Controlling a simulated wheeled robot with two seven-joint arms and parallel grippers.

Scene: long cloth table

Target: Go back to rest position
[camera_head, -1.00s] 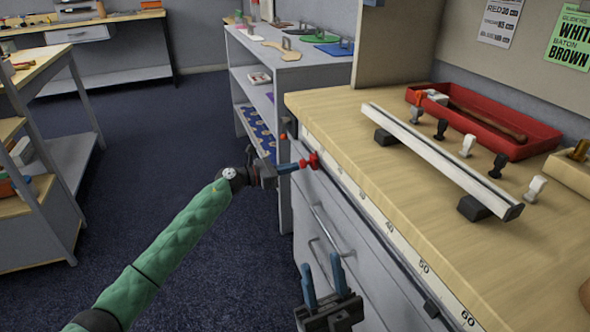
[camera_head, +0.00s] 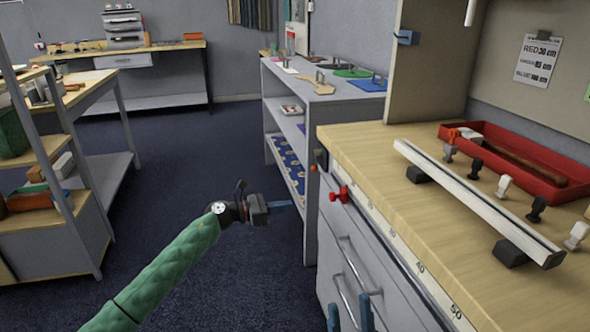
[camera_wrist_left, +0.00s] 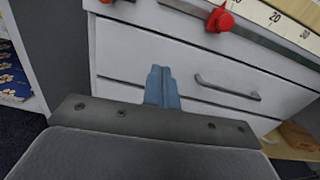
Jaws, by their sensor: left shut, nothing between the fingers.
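My left gripper (camera_head: 285,205) is in front of the workbench's drawer unit (camera_head: 340,245), left of a red knob (camera_head: 339,193) at the bench's corner. A gap shows between the fingertips and the knob. In the left wrist view its blue fingers (camera_wrist_left: 163,86) are pressed together with nothing between them, and the drawer fronts (camera_wrist_left: 150,50) are behind them. The red knob (camera_wrist_left: 220,20) shows above. My right gripper (camera_head: 350,314) is at the bottom edge, its two blue fingers apart and empty; its body is cut off.
The wooden benchtop (camera_head: 370,150) holds a metal rail (camera_head: 470,198), several small clamps and a red tray (camera_head: 530,150). A grey shelf unit (camera_head: 290,105) stands behind, another shelf (camera_head: 50,210) at left. Dark carpet (camera_head: 180,150) lies open between them.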

